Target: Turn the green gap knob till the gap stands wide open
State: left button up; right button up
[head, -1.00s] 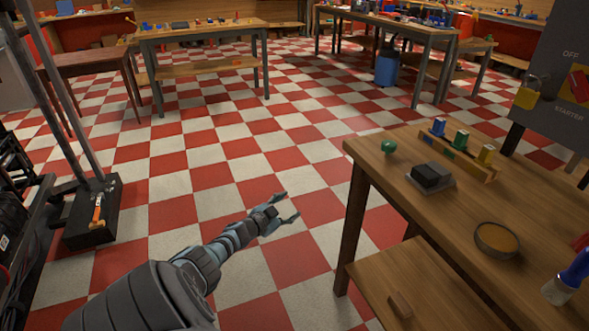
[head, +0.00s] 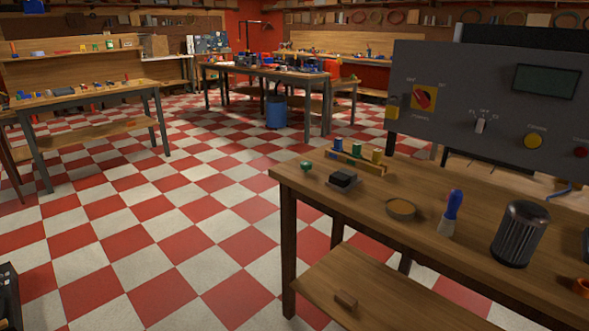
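A small green knob-like piece (head: 306,168) sits on the near wooden bench (head: 305,185) at its left corner. I cannot tell whether it is the gap knob. A green-topped peg (head: 356,148) stands in a wooden rack between a blue and a yellow one. A grey control panel (head: 455,95) stands over the bench at the right. It bears a red switch (head: 424,97) on a yellow plate, a small selector (head: 480,125), a yellow button (head: 533,141) and a dark display. No gap is recognisable. Neither gripper is in view.
On the bench are a dark block (head: 344,179), a round dish (head: 401,209), a blue-handled brush (head: 449,213) and a ribbed dark motor (head: 520,234). The checkered floor (head: 190,225) left of the bench is clear.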

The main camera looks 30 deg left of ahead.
aim_at(306, 166)
jog(key=u, duration=0.2)
jog(key=i, duration=1.35)
jog(key=z, duration=0.2)
